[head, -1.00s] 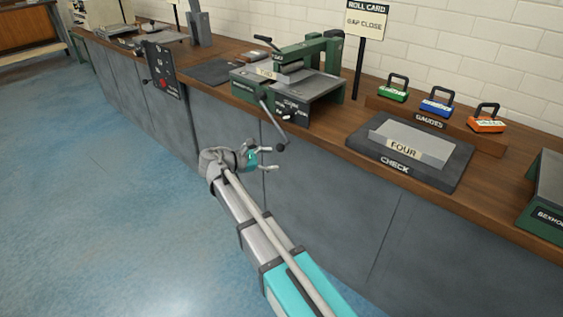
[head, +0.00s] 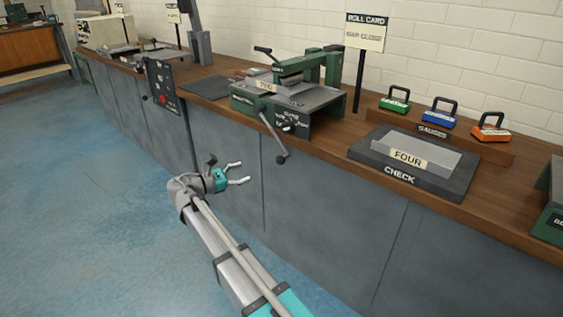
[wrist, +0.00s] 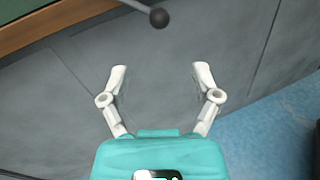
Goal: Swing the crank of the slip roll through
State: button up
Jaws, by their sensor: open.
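The slip roll (head: 318,112) is a green and grey machine on the wooden bench, with a plate tagged with a word on its rollers. Its dark crank (head: 270,131) hangs from the front, angled down to the right past the bench edge, ending in a round knob (head: 282,158).
A black panel (head: 161,86) with a red button is on the bench front at left. A check block (head: 415,150) tagged FOUR lies on a dark plate at right. Gauges in green, blue and orange (head: 491,127) stand behind it. Blue floor (head: 90,220) is clear.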

aim_at(281, 161)
jog(key=x, duration=1.3)
jog(key=shift+w+d, duration=0.15)
jog(key=shift+d, duration=0.1)
grip_shut()
jog(key=shift+d, duration=0.35)
jog(key=shift+a, duration=0.2)
jog(key=shift+f, duration=0.1)
